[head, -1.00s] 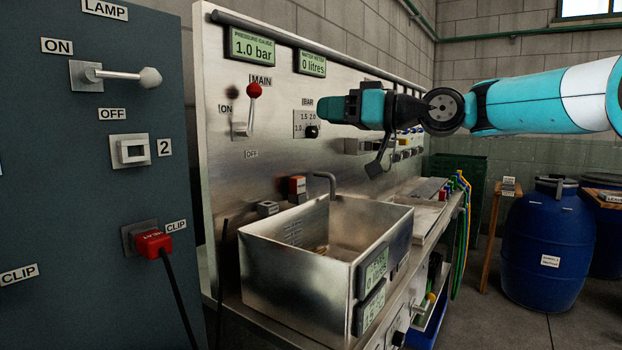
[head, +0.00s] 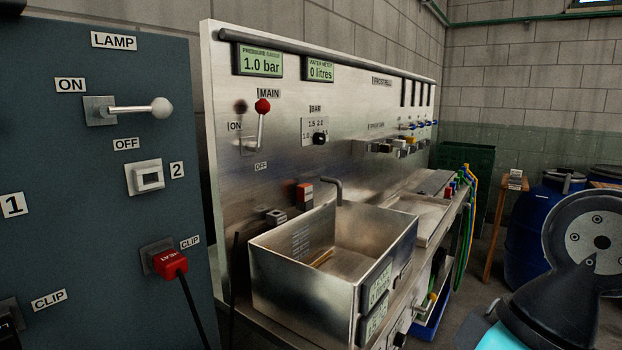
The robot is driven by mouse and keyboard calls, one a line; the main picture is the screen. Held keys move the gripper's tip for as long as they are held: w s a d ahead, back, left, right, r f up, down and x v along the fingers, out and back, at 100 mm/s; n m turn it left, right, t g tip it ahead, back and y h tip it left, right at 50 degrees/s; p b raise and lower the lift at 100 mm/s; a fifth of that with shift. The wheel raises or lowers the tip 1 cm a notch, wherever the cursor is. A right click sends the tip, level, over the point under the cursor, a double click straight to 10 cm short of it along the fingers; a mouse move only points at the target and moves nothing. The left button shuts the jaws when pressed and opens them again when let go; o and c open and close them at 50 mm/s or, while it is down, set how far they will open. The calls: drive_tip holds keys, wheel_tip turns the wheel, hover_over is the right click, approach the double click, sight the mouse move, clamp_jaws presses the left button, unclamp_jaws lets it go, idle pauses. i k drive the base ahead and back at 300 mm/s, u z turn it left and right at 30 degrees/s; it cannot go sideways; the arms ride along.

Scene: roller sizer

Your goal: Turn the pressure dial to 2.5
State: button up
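The pressure dial is a small black knob (head: 320,138) on a light plate under the BAR label (head: 315,109), on the steel panel right of the MAIN lever. The pressure gauge display (head: 258,61) reads 1.0 bar. My arm shows at the lower right, apart from the panel. My gripper is out of the picture, and nothing of mine covers the dial.
The red-knobbed MAIN lever (head: 262,110) points up, left of the dial. The water meter (head: 320,68) reads 0 litres. A steel sink (head: 300,285) with a bent tap (head: 338,190) juts out below the dial. A dark cabinet (head: 100,220) with a LAMP lever stands at left.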

sight(319, 139)
drive_tip(key=z, duration=0.25)
drive_tip(key=k, duration=0.4)
drive_tip(key=z, duration=0.9)
drive_tip(key=i, duration=0.7)
drive_tip(key=u, duration=0.9)
drive_tip(key=i, duration=0.65)
drive_tip(key=u, duration=0.5)
